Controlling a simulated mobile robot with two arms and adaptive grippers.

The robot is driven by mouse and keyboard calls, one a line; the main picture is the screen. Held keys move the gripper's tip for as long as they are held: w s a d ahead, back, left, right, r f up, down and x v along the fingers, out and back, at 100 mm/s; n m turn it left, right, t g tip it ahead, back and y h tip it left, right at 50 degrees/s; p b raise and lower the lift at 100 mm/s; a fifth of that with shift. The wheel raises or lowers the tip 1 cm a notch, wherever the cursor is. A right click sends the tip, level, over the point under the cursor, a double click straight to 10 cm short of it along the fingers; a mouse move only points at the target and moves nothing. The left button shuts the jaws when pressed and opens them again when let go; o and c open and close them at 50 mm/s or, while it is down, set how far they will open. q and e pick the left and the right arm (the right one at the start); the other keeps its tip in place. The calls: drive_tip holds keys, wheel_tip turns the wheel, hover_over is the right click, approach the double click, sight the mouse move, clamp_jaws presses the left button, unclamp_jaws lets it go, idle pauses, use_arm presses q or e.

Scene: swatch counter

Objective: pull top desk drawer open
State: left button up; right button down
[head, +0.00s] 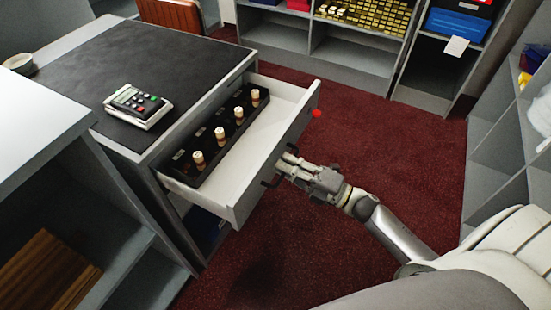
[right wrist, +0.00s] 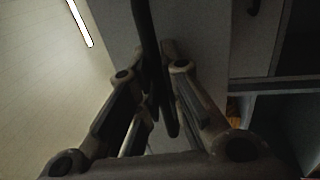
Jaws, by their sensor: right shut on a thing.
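The desk (head: 90,62) has a dark top, and its top drawer (head: 283,148) stands open, pulled out well past the desk front. Inside the drawer a black tray (head: 210,158) holds several stamps with pale handles. My right gripper (head: 284,168) is at the outer face of the drawer front, shut on the dark drawer handle (head: 270,181). In the right wrist view the dark handle bar (right wrist: 146,45) runs between the two fingers (right wrist: 155,95). My left gripper is not in view.
A calculator-like device (head: 138,106) lies on the desk top. Grey shelves (head: 360,62) stand at the back and more shelving (head: 497,140) at the right. Open red carpet (head: 380,135) lies between them. A grey counter (head: 40,110) is at the near left.

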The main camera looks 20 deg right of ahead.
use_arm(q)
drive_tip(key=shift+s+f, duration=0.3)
use_arm(e)
drive_tip(key=shift+v, duration=1)
drive_tip(key=shift+r, duration=0.15)
drive_tip(key=c, duration=1.5)
unclamp_jaws()
drive_tip(key=shift+c, duration=0.2)
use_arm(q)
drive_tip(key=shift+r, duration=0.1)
use_arm(e)
drive_tip(key=v, duration=1.2)
